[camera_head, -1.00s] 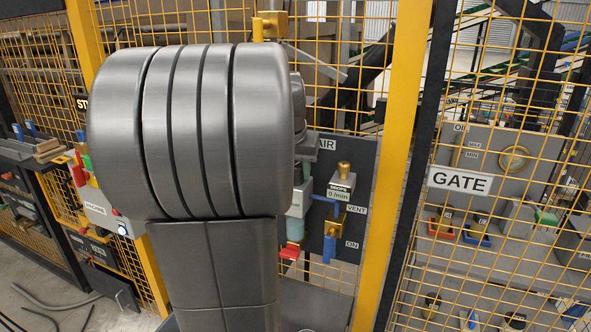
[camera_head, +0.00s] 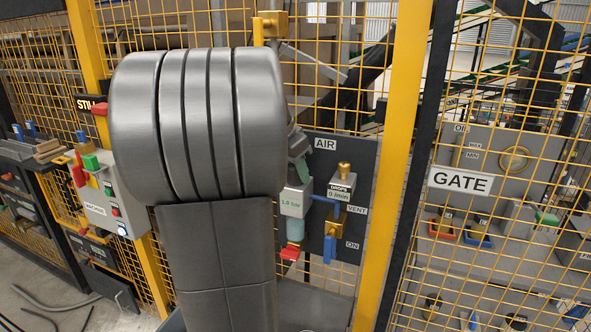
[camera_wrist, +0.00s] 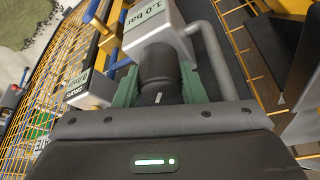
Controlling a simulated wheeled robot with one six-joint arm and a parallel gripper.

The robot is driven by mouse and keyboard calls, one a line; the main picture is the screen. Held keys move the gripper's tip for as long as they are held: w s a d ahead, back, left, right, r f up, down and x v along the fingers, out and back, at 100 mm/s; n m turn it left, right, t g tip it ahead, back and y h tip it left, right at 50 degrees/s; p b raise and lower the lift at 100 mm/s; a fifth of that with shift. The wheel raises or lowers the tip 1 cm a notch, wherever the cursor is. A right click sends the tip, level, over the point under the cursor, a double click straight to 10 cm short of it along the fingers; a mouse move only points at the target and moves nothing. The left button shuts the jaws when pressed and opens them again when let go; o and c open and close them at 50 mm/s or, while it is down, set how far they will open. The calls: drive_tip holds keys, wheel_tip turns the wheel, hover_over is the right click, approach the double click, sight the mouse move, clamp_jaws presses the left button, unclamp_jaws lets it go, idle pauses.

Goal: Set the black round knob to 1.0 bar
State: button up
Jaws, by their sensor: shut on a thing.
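The black round knob (camera_wrist: 160,78) is in the middle of the wrist view, on the end of a pale grey regulator block (camera_wrist: 150,30). The block's label reads "1.0 bar" in the wrist view. The block also shows in the head view (camera_head: 295,201), on the dark AIR panel, with "1.0 bar" on its face. My gripper (camera_wrist: 160,86) has its green fingers on both sides of the knob and is shut on it. In the head view my arm hides the knob and most of my gripper.
The AIR panel (camera_head: 360,165) also carries a drops display reading 0 /min (camera_head: 340,191), blue levers (camera_head: 329,247) and a red tab (camera_head: 289,253). A yellow fence post (camera_head: 398,150) stands to its right, beside the GATE sign (camera_head: 460,180). A control box (camera_head: 105,200) is at left.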

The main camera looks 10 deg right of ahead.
idle(0.4)
drive_tip(key=o, duration=1)
drive_tip(key=shift+a+r, duration=0.1)
drive_tip(key=shift+r, duration=0.15)
drive_tip(key=s+a+b, duration=0.3)
drive_tip(key=s+a, duration=0.3)
drive_tip(key=a, duration=0.4)
drive_tip(key=shift+a+r+b, duration=0.35)
drive_tip(key=shift+a+b, duration=0.05)
drive_tip(key=w+d+p, duration=0.1)
drive_tip(key=w+d, duration=0.1)
drive_tip(key=d, duration=0.1)
drive_tip(key=w+d+p, duration=0.1)
drive_tip(key=w+d, duration=0.1)
drive_tip(key=d, duration=0.2)
drive_tip(key=w+d+p, duration=0.1)
drive_tip(key=w+d, duration=0.1)
drive_tip(key=d, duration=0.1)
drive_tip(key=shift+d, duration=0.35)
drive_tip(key=shift+d+f+p, duration=0.15)
drive_tip(key=shift+f+p, duration=0.25)
drive_tip(key=shift+f, duration=0.2)
